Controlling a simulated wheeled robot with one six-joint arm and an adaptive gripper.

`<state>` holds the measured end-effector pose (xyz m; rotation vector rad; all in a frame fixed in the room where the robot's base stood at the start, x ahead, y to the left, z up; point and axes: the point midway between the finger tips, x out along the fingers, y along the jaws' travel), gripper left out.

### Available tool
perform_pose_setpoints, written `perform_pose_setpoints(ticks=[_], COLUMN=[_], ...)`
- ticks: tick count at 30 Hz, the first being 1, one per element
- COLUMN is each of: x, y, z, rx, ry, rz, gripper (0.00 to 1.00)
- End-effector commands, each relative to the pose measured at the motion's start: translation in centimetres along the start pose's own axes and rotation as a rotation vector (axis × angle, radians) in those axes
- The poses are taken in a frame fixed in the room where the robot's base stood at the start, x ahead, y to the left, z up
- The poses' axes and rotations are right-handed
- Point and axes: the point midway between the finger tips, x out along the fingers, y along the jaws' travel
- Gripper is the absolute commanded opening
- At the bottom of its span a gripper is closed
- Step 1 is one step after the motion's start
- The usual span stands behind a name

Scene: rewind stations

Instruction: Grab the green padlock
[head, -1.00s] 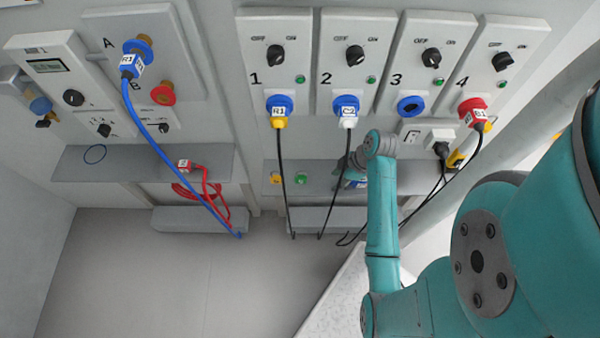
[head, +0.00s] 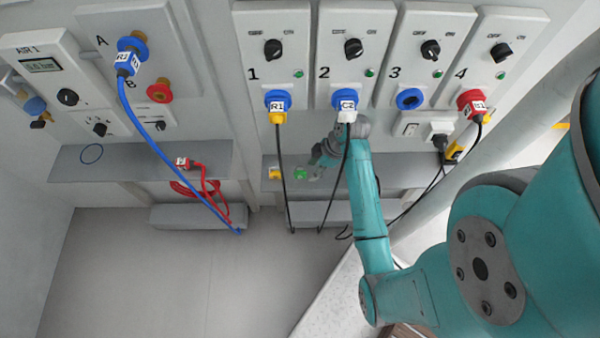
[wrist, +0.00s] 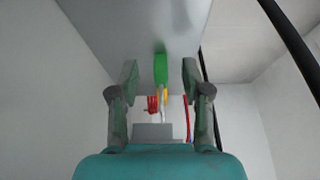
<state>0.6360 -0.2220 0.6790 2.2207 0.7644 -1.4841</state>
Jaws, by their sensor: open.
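The green padlock (head: 301,173) sits on the grey shelf under sockets 1 and 2. In the wrist view the green padlock (wrist: 161,69) shows ahead, between the fingertips in the picture and beyond them. My gripper (head: 318,160) is just to the right of the padlock in the head view, close to it, with the cable from socket 2 passing near it. In the wrist view my gripper (wrist: 160,82) is open and empty, one finger on each side of the padlock.
A yellow padlock (head: 275,173) stands left of the green one on the shelf (head: 213,160). A black cable (head: 283,185) hangs from socket 1, and another black cable (wrist: 292,45) runs along the right of the wrist view. A red plug (head: 184,163) lies further left.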

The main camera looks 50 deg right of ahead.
Motion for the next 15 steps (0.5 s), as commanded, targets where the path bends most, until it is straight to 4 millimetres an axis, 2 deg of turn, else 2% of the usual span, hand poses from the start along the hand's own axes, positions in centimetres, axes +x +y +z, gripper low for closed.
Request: perform_pose_setpoints(ticks=[8,12,15], x=[1.3,3.3,4.0], y=[0.0,0.0,0.0], z=[-3.2,-2.9,-2.9], rx=[-0.005,0.000,0.000], ry=[0.000,0.000,0.000], rz=[-0.001,-0.001,-0.001], gripper=[0.48,0.48,0.48])
